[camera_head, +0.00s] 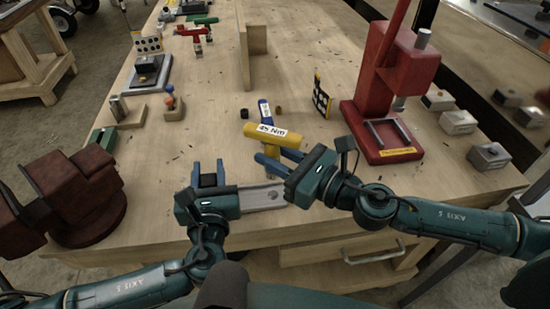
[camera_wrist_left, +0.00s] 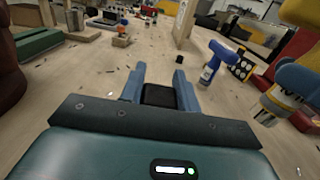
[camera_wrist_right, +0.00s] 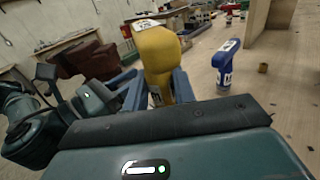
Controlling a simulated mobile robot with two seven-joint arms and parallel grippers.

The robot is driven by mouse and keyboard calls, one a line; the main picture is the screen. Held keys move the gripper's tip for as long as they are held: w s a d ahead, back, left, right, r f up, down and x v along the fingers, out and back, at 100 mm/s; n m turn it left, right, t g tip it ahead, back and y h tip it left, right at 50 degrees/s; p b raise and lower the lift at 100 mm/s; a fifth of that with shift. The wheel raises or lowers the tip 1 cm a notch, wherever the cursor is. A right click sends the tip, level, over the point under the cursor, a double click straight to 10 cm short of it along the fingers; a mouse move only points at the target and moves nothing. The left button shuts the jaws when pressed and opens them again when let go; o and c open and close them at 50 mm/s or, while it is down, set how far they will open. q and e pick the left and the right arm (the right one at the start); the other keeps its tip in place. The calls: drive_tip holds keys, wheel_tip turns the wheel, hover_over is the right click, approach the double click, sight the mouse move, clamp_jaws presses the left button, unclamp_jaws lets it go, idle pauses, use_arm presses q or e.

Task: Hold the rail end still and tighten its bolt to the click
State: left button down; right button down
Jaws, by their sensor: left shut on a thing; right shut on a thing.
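My left gripper (camera_head: 208,174) is low over the front of the bench. Its fingers are shut on a black piece, seen between them in the left wrist view (camera_wrist_left: 159,95); I take it for the rail end. A flat grey metal bar (camera_head: 264,197) lies just right of this gripper. My right gripper (camera_head: 281,160) is shut on a yellow torque driver (camera_head: 266,132) labelled about 45 Nm, also large in the right wrist view (camera_wrist_right: 158,55). The driver's head is up, above and right of the left gripper. Its tip and the bolt are hidden.
A blue driver (camera_head: 264,112) stands behind the yellow one. A red press (camera_head: 392,80) stands at right, a dark red vise (camera_head: 75,190) at front left. A dotted black plate (camera_head: 321,98) and an upright wooden panel (camera_head: 243,45) stand farther back.

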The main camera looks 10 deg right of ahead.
use_arm(q)
drive_tip(key=c, duration=0.9)
unclamp_jaws()
drive_tip(key=shift+c, duration=0.2)
drive_tip(key=s, duration=1.2)
